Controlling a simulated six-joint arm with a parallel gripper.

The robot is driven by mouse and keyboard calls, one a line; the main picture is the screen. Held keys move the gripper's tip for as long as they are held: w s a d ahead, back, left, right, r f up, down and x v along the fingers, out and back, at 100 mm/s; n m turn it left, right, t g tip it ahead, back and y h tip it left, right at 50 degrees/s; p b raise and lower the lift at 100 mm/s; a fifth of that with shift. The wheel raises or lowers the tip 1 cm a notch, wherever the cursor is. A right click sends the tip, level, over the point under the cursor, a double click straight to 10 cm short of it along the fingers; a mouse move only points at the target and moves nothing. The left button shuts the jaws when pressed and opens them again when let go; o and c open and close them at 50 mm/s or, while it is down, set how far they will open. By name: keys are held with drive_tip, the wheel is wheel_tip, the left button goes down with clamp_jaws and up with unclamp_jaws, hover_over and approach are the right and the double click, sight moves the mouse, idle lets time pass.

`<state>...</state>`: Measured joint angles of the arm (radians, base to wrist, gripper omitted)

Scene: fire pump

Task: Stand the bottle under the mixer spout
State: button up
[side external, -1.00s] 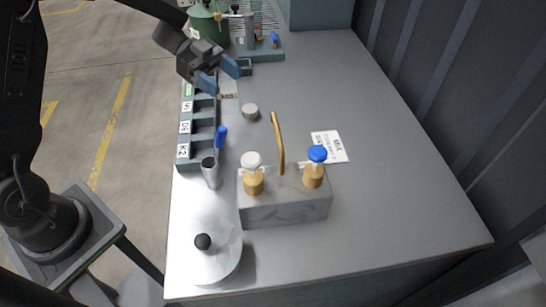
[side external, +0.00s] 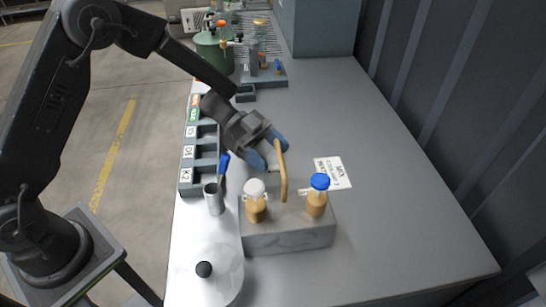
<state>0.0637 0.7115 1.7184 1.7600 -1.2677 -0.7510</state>
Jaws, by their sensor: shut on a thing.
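The mixer is a grey marbled block (side external: 290,238) with a bent brass spout (side external: 283,175) rising behind it. It has a white-knobbed brass valve (side external: 255,200) on the left and a blue-knobbed one (side external: 317,195) on the right. My gripper (side external: 268,152) is just behind the spout, its blue fingers shut on a pale thing that I take to be the bottle (side external: 270,156). The fingers and spout hide most of it. I cannot tell whether its base touches the bench.
A grey labelled rack (side external: 187,175) runs along the left edge. A metal cup (side external: 213,199) with a blue-tipped tool stands beside it. A round lid with a black knob (side external: 204,270) is in front. A white card (side external: 332,173) lies right of the spout; the right side is clear.

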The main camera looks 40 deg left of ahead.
drive_tip(key=shift+d+f, duration=0.55)
drive_tip(key=shift+f, duration=0.05)
drive_tip(key=o, duration=1)
drive_tip(key=shift+f, duration=0.15)
drive_tip(key=shift+c, duration=0.2)
drive_tip(key=shift+r, duration=0.25)
drive_tip(key=v, duration=1.2)
